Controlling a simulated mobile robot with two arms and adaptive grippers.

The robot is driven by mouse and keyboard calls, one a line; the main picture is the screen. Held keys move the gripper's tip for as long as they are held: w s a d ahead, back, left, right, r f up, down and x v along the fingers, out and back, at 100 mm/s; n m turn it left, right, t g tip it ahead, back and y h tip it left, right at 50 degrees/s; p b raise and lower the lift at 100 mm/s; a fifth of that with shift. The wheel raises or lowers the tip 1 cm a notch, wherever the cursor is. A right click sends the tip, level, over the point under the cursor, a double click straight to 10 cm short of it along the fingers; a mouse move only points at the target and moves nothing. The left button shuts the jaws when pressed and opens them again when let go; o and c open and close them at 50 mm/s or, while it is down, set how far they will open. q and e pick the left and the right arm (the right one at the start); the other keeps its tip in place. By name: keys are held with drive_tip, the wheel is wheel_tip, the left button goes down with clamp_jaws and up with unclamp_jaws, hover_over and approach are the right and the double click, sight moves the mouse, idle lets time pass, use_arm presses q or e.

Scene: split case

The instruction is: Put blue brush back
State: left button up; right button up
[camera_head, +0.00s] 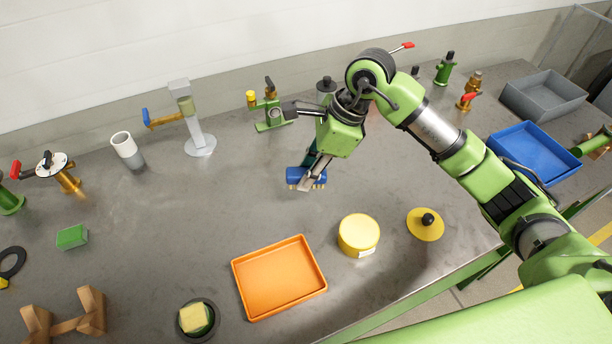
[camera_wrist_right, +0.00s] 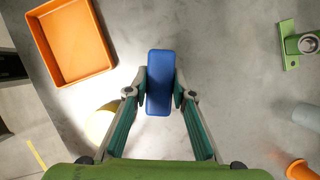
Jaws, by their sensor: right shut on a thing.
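The blue brush (camera_head: 299,178) has a blue back and pale bristles along its lower edge. My right gripper (camera_head: 311,180) is shut on it, over the middle of the grey table. In the right wrist view, the blue brush (camera_wrist_right: 160,82) lies between the two fingertips of my right gripper (camera_wrist_right: 160,90), which touch its long sides. I cannot tell whether the brush touches the table. My left gripper is not in view.
An orange tray (camera_head: 317,288) stands empty near the front, with a yellow round container (camera_head: 358,235) and a yellow lid (camera_head: 425,225) to its right. A blue tray (camera_head: 541,150) and a grey bin (camera_head: 545,97) stand at the right. Green valve fittings (camera_head: 270,117) stand behind.

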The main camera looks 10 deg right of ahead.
hover_over(300, 192)
drive_tip(key=d, duration=0.1)
drive_tip(key=f, duration=0.4)
drive_tip(key=shift+s+d+f+p, duration=0.15)
drive_tip(key=shift+s+d+p, duration=0.05)
drive_tip(key=shift+p, duration=0.2)
wheel_tip(300, 192, down, 3)
drive_tip(key=shift+p, duration=0.9)
drive_tip(key=shift+w+f+b, duration=0.1)
drive_tip(key=shift+f+b, duration=0.25)
drive_tip(key=o, duration=1.1)
drive_tip(key=shift+r, duration=0.1)
